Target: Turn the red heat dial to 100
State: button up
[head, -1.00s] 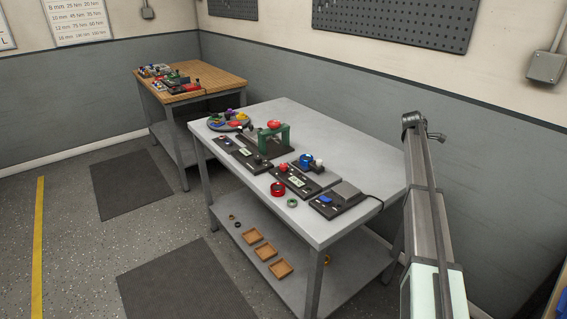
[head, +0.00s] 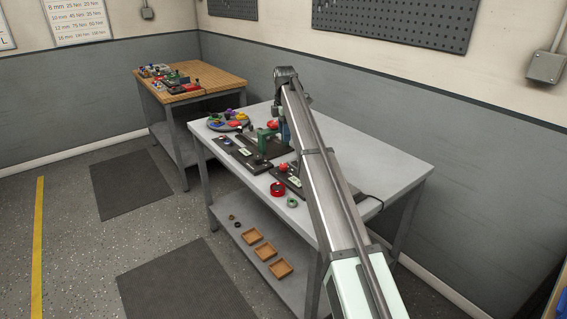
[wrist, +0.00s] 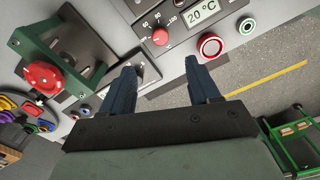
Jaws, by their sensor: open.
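The red heat dial (wrist: 160,36) sits on a dark panel in the wrist view, with a printed scale around it. The display (wrist: 202,13) beside it reads 20 °C. The dial's pointer is too small to read. The dial also shows in the head view (head: 283,166), just left of my arm. My gripper (wrist: 162,63) is open and empty, its two dark blue fingers apart. In the wrist picture the dial lies just beyond the gap between the fingertips, and they do not appear to touch it.
A green stand with a red knob (wrist: 43,76) is left of my fingers in the wrist view. A red ring (wrist: 210,46) and a green ring (wrist: 247,26) lie on the table by the panel. A round tray (head: 229,125) of coloured parts stands at the table's far left.

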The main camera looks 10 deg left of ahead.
aim_at(283, 165)
jog(key=f, duration=1.3)
jog(key=shift+a+f, duration=0.2)
jog(key=shift+f, duration=0.2)
jog(key=c, duration=1)
